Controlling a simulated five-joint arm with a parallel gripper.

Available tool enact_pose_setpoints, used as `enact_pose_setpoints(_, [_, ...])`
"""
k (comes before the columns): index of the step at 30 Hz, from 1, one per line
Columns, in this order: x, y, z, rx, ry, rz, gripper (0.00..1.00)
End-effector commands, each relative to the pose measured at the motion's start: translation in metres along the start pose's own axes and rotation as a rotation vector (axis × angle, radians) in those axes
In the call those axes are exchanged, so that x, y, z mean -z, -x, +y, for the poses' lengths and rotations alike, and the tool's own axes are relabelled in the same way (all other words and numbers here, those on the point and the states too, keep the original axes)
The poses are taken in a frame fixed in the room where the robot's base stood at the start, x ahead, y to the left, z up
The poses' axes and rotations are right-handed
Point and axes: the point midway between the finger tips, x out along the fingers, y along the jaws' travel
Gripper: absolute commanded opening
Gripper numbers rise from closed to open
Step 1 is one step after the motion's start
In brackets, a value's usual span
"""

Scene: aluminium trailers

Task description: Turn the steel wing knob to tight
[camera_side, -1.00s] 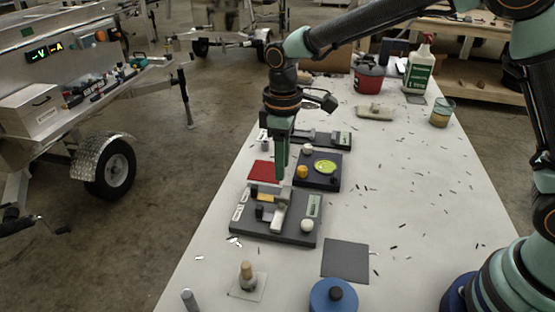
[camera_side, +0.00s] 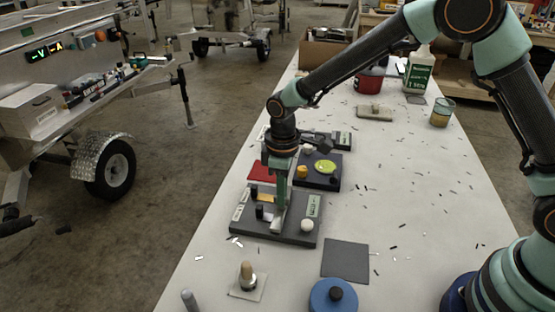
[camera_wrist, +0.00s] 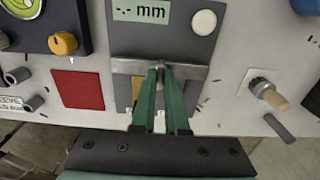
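The steel wing knob (camera_wrist: 128,67) shows in the wrist view as a pale metal bar lying crosswise on a dark grey board (camera_wrist: 190,47). In the side view the bar (camera_side: 276,226) sits on the same board (camera_side: 249,227). My gripper (camera_wrist: 161,68) points down with its two green fingertips at the middle of the bar and hides part of it. In the side view my gripper (camera_side: 280,207) is low over the board. The fingertips are close together, and I cannot tell whether they grip the knob.
The board also carries a white round button (camera_wrist: 204,22) and a "-.- mm" display (camera_wrist: 141,11). A red pad (camera_wrist: 78,90) and a second board with a yellow knob (camera_wrist: 63,43) lie beside it. A wooden-handled tool (camera_wrist: 270,93) stands at the right.

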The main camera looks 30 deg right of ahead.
Motion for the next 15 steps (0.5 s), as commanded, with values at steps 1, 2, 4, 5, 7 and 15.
enact_pose_setpoints(1, [0.0000, 0.0002, 0.0000, 0.000, 0.000, 0.000, 0.00])
enact_pose_setpoints(2, [0.0001, 0.0002, 0.0000, 0.000, 0.000, 0.000, 0.00])
enact_pose_setpoints(4, [0.0001, 0.0003, 0.0000, 0.000, 0.000, 0.000, 0.00])
enact_pose_setpoints(5, [0.0001, 0.0003, 0.0000, 0.000, 0.000, 0.000, 0.00])
enact_pose_setpoints(7, [0.0001, 0.0004, 0.0000, 0.000, -0.002, 0.000, 0.00])
enact_pose_setpoints(15, [0.0003, 0.0007, 0.0000, 0.000, -0.067, 0.000, 0.00])
